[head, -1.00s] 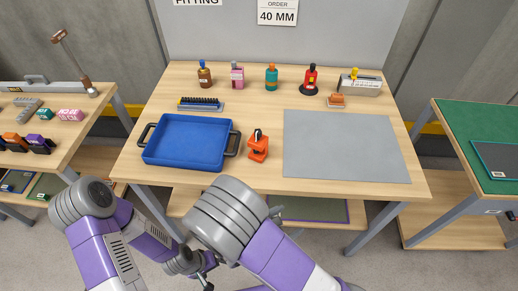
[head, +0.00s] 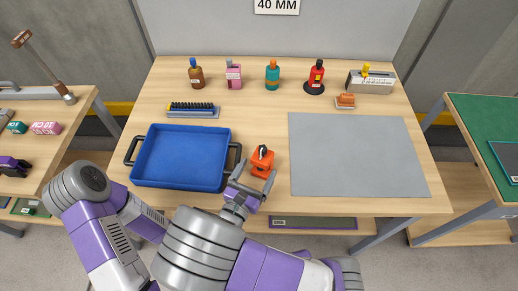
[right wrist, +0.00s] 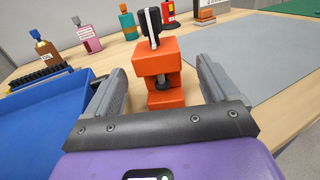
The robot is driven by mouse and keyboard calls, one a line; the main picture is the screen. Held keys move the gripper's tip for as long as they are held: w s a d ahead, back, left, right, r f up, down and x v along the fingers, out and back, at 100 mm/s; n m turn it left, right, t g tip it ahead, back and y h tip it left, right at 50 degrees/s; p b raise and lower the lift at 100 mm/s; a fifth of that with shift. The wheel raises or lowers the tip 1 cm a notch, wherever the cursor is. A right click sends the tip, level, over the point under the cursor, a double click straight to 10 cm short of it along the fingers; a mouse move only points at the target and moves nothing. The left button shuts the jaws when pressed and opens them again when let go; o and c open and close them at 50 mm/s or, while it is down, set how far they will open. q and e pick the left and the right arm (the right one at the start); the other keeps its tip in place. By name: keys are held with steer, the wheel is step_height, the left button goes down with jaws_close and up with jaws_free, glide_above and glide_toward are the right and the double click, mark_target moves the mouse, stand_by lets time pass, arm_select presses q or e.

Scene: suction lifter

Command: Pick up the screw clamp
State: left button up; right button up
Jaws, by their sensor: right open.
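The orange screw clamp (head: 262,161) stands upright on the wooden table, between the blue tray and the grey mat, its black-and-white handle on top. My right gripper (head: 255,180) is open at the front of the clamp in the head view. In the right wrist view the clamp (right wrist: 159,72) shows ahead between the two spread fingers of the gripper (right wrist: 158,90), with gaps at both sides. My left arm shows at the lower left of the head view, but I cannot make out its gripper.
The blue tray (head: 140,180) with black handles is close left of the clamp. The grey mat (head: 355,155) lies to the right. Bottles, such as the red one (head: 316,78), line the back. An orange block (head: 345,101) is at the back right.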

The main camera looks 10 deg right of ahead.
mark_target(265, 156)
steer(key=shift+d, duration=0.2)
steer(key=x, duration=0.2)
steer(key=b+x, duration=0.1)
steer(key=x, duration=0.1)
steer(key=b+x, duration=0.1)
steer(key=x, duration=0.1)
steer(key=shift+w+a+f, duration=0.1)
steer(key=shift+w+f, duration=0.15)
steer(key=shift+f, duration=0.05)
steer(key=shift+w+d, duration=0.2)
steer(key=shift+w, duration=0.05)
steer(key=shift+r, duration=0.1)
steer(key=shift+c, duration=0.3)
steer(key=c, duration=1.2)
